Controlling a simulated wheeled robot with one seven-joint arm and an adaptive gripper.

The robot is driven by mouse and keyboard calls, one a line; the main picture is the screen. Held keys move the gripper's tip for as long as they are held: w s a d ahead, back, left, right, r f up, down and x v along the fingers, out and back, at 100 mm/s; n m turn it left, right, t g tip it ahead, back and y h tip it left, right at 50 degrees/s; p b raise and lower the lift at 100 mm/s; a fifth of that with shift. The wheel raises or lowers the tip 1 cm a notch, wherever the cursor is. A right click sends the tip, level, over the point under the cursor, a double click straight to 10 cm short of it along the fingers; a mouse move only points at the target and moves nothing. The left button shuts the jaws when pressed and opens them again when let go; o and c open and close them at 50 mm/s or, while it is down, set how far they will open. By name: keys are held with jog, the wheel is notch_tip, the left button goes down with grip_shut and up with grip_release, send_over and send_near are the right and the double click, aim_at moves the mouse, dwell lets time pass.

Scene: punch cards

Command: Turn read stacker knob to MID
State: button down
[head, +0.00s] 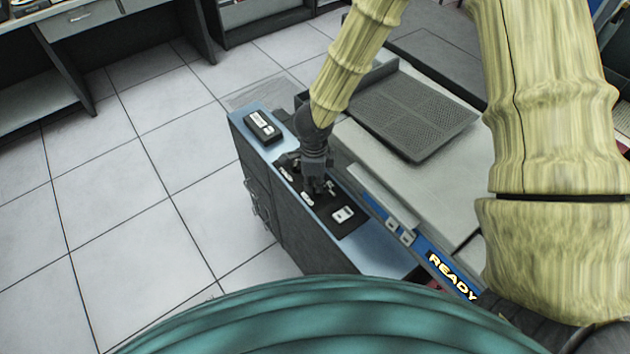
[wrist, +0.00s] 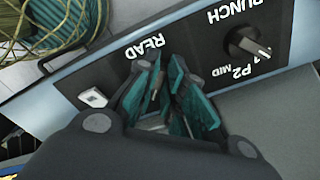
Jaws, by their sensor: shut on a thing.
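The black control panel (wrist: 90,72) carries a white READ label (wrist: 145,53) in the wrist view. My gripper (wrist: 167,85) is just below that label, its teal-and-dark fingers closed in on the spot where the read stacker knob sits. The knob is almost wholly hidden by the fingers, so its pointer direction cannot be told. In the head view, my gripper (head: 318,186) reaches down onto the panel (head: 322,217) on the blue-topped machine. A second knob (wrist: 250,43), dark with a grey pointer, stands under PUNCH, apart from my gripper, near P2 and MID marks.
A small white switch (wrist: 92,98) lies left of my gripper in the wrist view. In the head view, a black box (head: 263,127) sits on the blue top. A READY sign (head: 453,277) and grey tray (head: 412,115) stand right. Tiled floor (head: 140,200) is clear left.

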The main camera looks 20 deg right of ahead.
jog(key=shift+w+m, duration=0.15)
jog(key=shift+m, duration=0.25)
jog(key=c, duration=1.5)
grip_release()
notch_tip(320, 180, up, 12)
